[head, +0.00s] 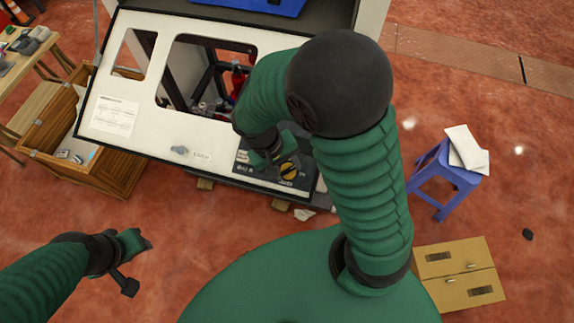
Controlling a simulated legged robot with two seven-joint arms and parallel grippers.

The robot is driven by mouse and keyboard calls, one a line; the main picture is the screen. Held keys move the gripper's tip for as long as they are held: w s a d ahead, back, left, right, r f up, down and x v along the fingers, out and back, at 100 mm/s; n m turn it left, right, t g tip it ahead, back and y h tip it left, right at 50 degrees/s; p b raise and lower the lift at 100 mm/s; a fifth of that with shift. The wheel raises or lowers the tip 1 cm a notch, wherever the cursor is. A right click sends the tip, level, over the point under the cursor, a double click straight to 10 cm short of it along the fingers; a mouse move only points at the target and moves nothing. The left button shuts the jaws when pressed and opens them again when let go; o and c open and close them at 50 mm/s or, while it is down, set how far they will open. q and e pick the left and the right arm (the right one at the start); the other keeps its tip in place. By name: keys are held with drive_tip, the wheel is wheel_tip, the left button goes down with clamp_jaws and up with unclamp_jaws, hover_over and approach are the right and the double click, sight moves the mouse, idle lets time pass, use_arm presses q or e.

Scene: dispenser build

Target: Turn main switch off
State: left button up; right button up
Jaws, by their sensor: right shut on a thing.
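The main switch (289,171) is a yellow and black rotary knob on a dark panel (244,171) at the lower right of the dispenser's white front. My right gripper (276,156) reaches down to this panel and is shut on the switch. My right forearm and wrist hide part of the panel, and the contact is small in the picture. My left gripper (137,263) is over the red floor at the lower left, away from the dispenser. Its two fingers look spread apart, with nothing between them.
A blue stool (441,181) with papers and a tan box (459,273) are on the right. Floor between my arms is clear.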

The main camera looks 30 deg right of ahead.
drive_tip(key=n+h, duration=0.1)
drive_tip(key=n, duration=0.3)
drive_tip(key=shift+w+a+h, duration=0.2)
drive_tip(key=shift+h, duration=0.2)
use_arm(q)
drive_tip(key=shift+d+r, duration=0.1)
drive_tip(key=shift+r, duration=0.05)
use_arm(e)
drive_tip(key=shift+s+a+f+n+t+h, duration=0.1)
drive_tip(key=shift+n+t+h, duration=0.2)
drive_tip(key=shift+n, duration=0.9)
drive_tip(key=shift+n+t+h, duration=0.2)
drive_tip(key=shift+n+h, duration=0.2)
drive_tip(key=shift+n, duration=0.8)
drive_tip(key=o, duration=1.3)
drive_tip(key=shift+f, duration=0.1)
drive_tip(key=shift+o, duration=0.4)
drive_tip(key=shift+w, duration=0.25)
use_arm(q)
drive_tip(key=shift+w, duration=0.35)
use_arm(e)
drive_tip(key=shift+a, duration=0.1)
drive_tip(key=shift+s, duration=0.1)
